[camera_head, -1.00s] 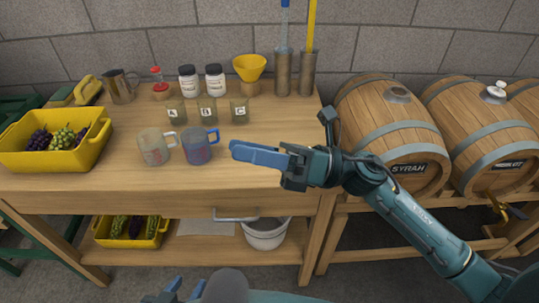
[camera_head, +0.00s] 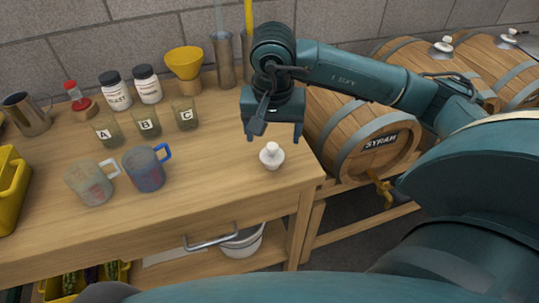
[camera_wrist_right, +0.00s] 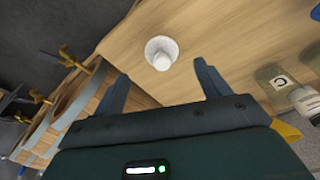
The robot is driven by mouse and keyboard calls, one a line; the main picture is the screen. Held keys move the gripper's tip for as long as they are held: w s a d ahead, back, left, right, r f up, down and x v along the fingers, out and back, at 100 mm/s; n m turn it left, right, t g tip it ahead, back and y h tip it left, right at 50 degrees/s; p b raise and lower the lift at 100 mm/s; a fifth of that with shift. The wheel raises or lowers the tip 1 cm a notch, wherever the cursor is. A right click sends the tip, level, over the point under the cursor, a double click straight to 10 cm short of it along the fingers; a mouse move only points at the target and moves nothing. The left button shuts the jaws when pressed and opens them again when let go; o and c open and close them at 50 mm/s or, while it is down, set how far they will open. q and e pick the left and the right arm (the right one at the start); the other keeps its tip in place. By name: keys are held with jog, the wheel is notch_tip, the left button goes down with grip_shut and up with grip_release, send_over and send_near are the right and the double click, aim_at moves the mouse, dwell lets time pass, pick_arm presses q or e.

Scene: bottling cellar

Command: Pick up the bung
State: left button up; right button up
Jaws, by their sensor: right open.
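A white bung (camera_head: 271,157) with a small knob on top stands upright on the wooden table near its right end. It also shows in the right wrist view (camera_wrist_right: 161,52), a little beyond the fingertips and roughly between their lines. My right gripper (camera_head: 274,136) is open, pointing down, just above and behind the bung in the head view. Its two fingers (camera_wrist_right: 161,75) are spread and empty, and I see no contact with the bung. My left gripper is out of view.
Two mugs, including a blue one (camera_head: 146,168), and labelled glasses, including glass C (camera_head: 185,115), stand to the left. The Syrah barrel (camera_head: 360,140) is beyond the table's right edge. Other barrels carry white bungs (camera_head: 443,47). The tabletop around the bung is clear.

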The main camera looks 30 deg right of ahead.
aim_at(272, 147)
jog(key=f, duration=0.2)
jog(key=w+f, duration=0.1)
jog(key=f, duration=0.5)
jog(key=shift+w+d+f+p, duration=0.15)
jog(key=shift+w+d+p, duration=0.05)
jog(key=shift+d+p, duration=0.2)
jog(key=c, duration=1)
